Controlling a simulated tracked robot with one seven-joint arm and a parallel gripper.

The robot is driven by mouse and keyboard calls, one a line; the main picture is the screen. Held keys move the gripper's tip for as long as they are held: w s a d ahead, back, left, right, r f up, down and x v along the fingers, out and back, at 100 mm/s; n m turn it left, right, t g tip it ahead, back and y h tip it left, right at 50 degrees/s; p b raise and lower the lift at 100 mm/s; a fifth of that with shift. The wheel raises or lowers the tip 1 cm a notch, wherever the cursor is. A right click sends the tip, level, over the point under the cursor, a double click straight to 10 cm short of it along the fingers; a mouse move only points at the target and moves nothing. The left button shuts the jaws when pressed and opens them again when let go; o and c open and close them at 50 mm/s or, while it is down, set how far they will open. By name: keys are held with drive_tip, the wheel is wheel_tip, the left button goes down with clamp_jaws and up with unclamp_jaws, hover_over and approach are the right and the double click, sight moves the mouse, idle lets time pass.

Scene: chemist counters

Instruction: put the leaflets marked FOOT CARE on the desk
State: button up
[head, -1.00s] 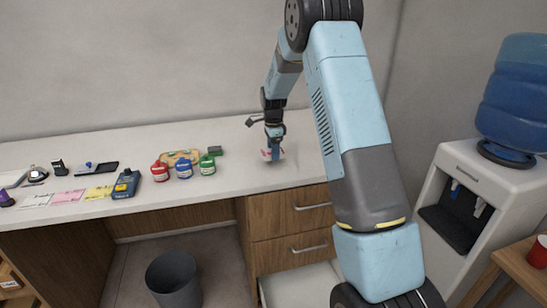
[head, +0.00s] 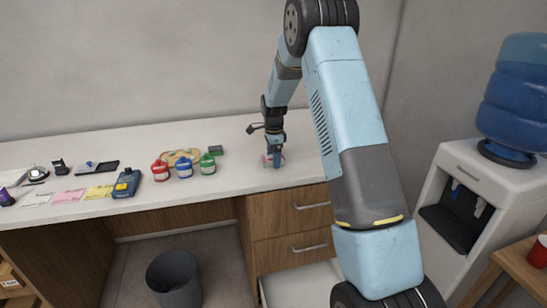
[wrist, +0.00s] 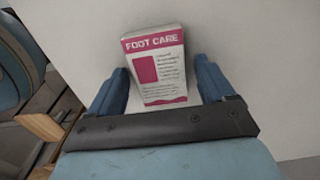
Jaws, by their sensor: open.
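The leaflets (wrist: 155,65) are a small white and pink stack marked FOOT CARE, seen in the wrist view against the white desk top (head: 215,184). They appear to lie on it near its right end, text readable. My gripper (head: 273,163) points down over that spot in the head view. In the wrist view its two blue fingers (wrist: 160,74) stand open on either side of the stack, with a small gap showing on each side. In the head view the fingers mostly hide the leaflets.
A card terminal (head: 126,183) and coloured papers (head: 68,196) lie further left. A water cooler (head: 480,190) stands right. The desk between bottles and gripper is clear.

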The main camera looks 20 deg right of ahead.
wheel_tip(320, 180, up, 12)
drive_tip(key=s+r+n+t, duration=0.1)
drive_tip(key=s+r+n, duration=0.2)
drive_tip(key=s+r, duration=0.55)
drive_tip(key=s+r+n+t, duration=0.2)
drive_tip(key=s+r+n, duration=0.3)
drive_tip(key=s, duration=0.7)
drive_tip(key=s+r+n+t, duration=0.1)
drive_tip(key=s+r+n, duration=0.4)
drive_tip(key=s, duration=0.7)
drive_tip(key=s+f+n+t, duration=0.1)
drive_tip(key=s+n, duration=0.4)
drive_tip(key=s, duration=0.7)
drive_tip(key=shift+s+a+f+t, duration=0.2)
drive_tip(key=shift+s+f+t, duration=0.1)
drive_tip(key=shift+f, duration=0.35)
drive_tip(key=shift+c, duration=0.3)
